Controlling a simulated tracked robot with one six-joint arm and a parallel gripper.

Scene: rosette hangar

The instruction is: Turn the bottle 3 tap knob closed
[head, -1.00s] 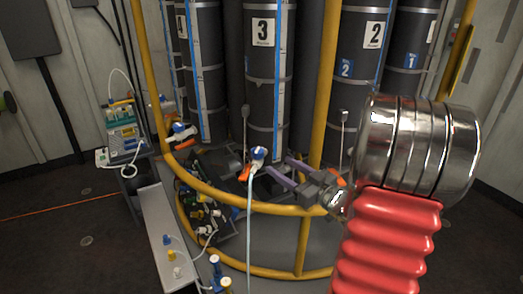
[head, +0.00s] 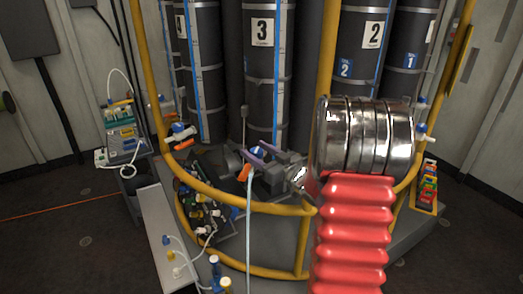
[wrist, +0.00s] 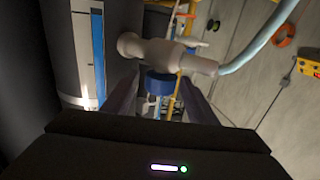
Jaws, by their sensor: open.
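Bottle 3 (head: 262,85) is a tall dark cylinder with a "3" label, standing behind the yellow rail. Its tap, low in front of it, shows in the wrist view as a pale body (wrist: 158,50) with a pale hose (wrist: 262,42) running off right. The tap's blue knob (wrist: 159,83) lies between my two purple fingers in the wrist view. My gripper (head: 256,153) is open in the head view, with the fingers at the tap. The fingers partly hide the knob there. I cannot tell whether they touch it. An orange part (head: 244,173) shows beside the tap.
The yellow rail (head: 262,208) curves in front of the bottles and below my gripper. Bottle 2 (head: 362,75) stands to the right, partly behind my arm. Another tap (head: 181,134) is on the left. A narrow bench (head: 160,240) and a shelf of equipment (head: 122,130) stand at left.

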